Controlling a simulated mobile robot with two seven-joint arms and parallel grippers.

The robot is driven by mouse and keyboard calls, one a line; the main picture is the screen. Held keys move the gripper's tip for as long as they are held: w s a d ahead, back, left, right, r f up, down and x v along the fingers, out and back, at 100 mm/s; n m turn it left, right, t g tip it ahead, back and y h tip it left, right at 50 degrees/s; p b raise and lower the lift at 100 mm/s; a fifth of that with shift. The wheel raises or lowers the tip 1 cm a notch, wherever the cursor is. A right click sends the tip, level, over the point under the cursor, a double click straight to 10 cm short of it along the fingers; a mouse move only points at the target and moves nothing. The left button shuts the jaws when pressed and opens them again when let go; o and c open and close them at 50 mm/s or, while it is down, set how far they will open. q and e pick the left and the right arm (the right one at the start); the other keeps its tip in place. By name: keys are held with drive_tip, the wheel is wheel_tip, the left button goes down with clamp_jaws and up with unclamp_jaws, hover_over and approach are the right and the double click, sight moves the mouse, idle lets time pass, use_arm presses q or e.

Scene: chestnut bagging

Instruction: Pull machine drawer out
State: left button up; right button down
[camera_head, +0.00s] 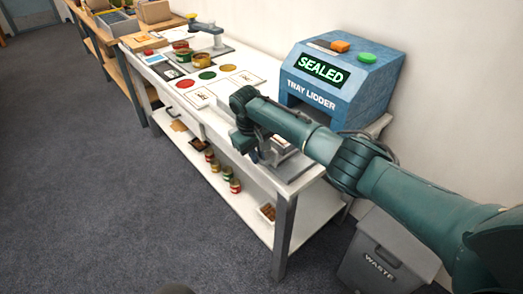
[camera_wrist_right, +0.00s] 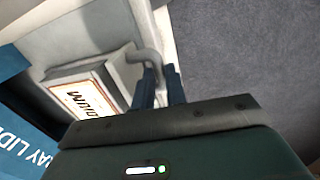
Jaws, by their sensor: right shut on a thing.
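The machine is a blue tray lidder (camera_head: 335,88) at the near end of the white table, with a lit screen reading SEALED. Its grey drawer (camera_wrist_right: 122,72) shows in the right wrist view, with a labelled tray (camera_wrist_right: 85,100) in it; part of the label reads DIUM. The drawer has a grey bar handle (camera_wrist_right: 143,55). My right gripper (camera_wrist_right: 160,72) is shut on this handle, its blue fingers at the bar. In the head view my right arm hides much of the drawer front. My left gripper is not in view.
The white table (camera_head: 226,108) holds round lids, cards and tins toward the far end. Several jars (camera_head: 229,179) stand on the lower shelf. A grey waste bin (camera_head: 375,255) stands at the right. The carpet to the left is clear.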

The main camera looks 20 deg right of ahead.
drive_tip(key=shift+a, duration=0.35)
drive_tip(key=c, duration=1.4)
unclamp_jaws()
drive_tip(key=shift+c, duration=0.2)
drive_tip(key=shift+d, duration=0.1)
wheel_tip(320, 180, up, 13)
drive_tip(key=a, duration=0.2)
drive_tip(key=shift+s, duration=0.45)
